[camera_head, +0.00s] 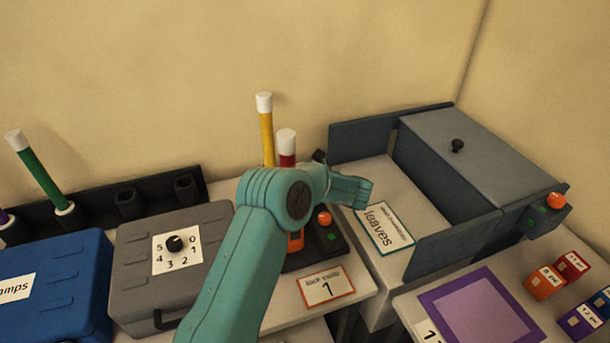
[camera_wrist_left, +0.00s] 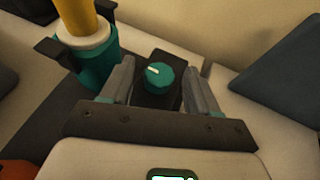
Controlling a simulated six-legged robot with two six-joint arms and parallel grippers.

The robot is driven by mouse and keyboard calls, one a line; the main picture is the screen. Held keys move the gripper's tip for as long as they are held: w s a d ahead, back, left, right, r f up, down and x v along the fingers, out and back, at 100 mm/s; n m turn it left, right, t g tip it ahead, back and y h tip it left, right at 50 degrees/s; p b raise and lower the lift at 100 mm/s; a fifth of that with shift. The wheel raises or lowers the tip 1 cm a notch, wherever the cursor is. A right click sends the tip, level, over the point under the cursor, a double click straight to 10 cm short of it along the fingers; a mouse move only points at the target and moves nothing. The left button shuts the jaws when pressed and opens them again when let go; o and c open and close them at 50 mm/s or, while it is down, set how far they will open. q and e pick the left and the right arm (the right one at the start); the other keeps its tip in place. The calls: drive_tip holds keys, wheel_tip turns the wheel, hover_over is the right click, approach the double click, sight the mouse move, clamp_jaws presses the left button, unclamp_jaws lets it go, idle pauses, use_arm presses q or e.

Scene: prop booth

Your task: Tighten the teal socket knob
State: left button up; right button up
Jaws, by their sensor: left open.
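The teal knob (camera_wrist_left: 159,78) has a pale pointer line and sits on a dark block (camera_wrist_left: 158,98) in the left wrist view. My left gripper (camera_wrist_left: 158,68) is open, with one finger on each side of the knob and a visible gap to each. Beside it, a teal socket (camera_wrist_left: 97,66) holds an upright yellow stick (camera_wrist_left: 78,16). The yellow stick also shows in the head view (camera_head: 267,138), where my teal arm hides the socket and the knob cannot be made out. My right gripper is not in view.
A red stick (camera_head: 287,160) stands beside the yellow one. An open grey bin with a "leaves" card (camera_head: 387,229) is to the right. A grey case with a dial (camera_head: 174,244) and a blue case (camera_head: 60,300) are at left. A purple mat (camera_head: 440,300) lies front right.

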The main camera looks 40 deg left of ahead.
use_arm(q)
drive_tip(key=b+v, duration=0.1)
drive_tip(key=v, duration=1.5)
drive_tip(key=shift+b, duration=0.35)
drive_tip(key=shift+s+d, duration=0.15)
